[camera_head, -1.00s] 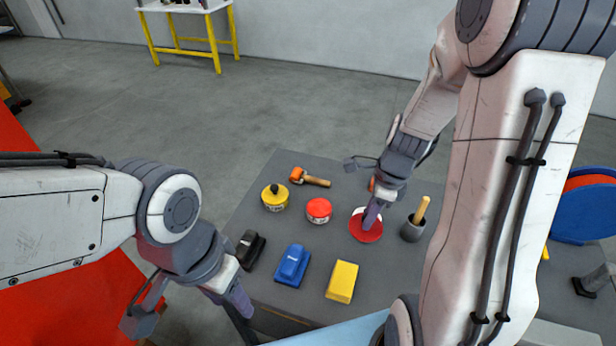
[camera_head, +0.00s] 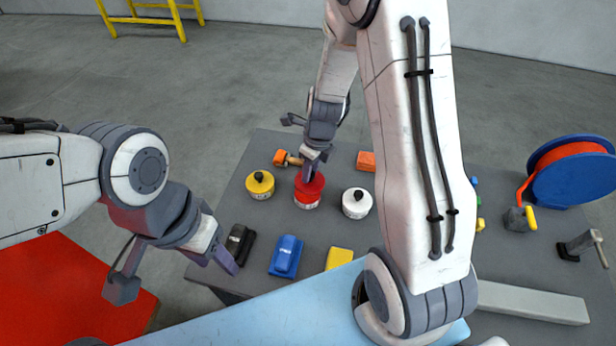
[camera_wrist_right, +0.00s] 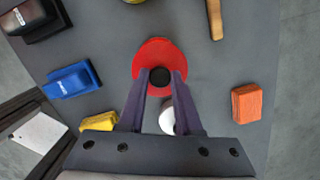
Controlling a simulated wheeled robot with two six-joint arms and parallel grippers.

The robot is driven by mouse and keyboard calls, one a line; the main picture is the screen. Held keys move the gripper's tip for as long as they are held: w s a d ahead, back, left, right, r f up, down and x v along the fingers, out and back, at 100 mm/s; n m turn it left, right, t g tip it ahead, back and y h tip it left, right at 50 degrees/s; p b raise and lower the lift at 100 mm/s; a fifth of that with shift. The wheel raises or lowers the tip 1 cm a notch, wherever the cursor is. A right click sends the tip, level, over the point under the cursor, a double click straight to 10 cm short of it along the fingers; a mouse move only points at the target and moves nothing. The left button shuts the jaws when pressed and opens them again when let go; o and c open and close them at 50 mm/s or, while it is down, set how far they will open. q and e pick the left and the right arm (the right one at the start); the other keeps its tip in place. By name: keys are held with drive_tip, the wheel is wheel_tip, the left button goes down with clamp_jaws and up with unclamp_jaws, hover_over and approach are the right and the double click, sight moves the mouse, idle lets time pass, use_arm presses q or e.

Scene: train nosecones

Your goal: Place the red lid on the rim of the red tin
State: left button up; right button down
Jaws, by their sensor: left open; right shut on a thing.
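The red lid (camera_head: 311,187) is a flat disc with a dark knob. My right gripper (camera_head: 313,174) points down from above and is shut on the knob. In the right wrist view the lid (camera_wrist_right: 150,54) lies between and beyond the fingertips (camera_wrist_right: 161,77). The red tin (camera_head: 306,205) is directly under the lid in the head view, and its top and rim are hidden. I cannot tell whether the lid touches the rim. My left gripper (camera_head: 229,264) is open and empty at the table's left edge, near the black object.
A yellow tin (camera_head: 260,184) stands left of the red tin and a white tin (camera_head: 356,203) right of it. A wooden-handled mallet (camera_head: 282,157) lies behind. Black (camera_head: 240,244), blue (camera_head: 286,256) and yellow (camera_head: 339,258) objects lie in front. A blue reel (camera_head: 575,172) stands far right.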

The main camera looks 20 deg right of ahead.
drive_tip(key=shift+w+a+f, duration=0.25)
drive_tip(key=shift+f+b, duration=0.65)
drive_tip(key=shift+f, duration=1.35)
drive_tip(key=shift+f, duration=0.1)
drive_tip(key=shift+f, duration=0.15)
drive_tip(key=c, duration=0.6)
unclamp_jaws()
drive_tip(key=shift+r, duration=0.2)
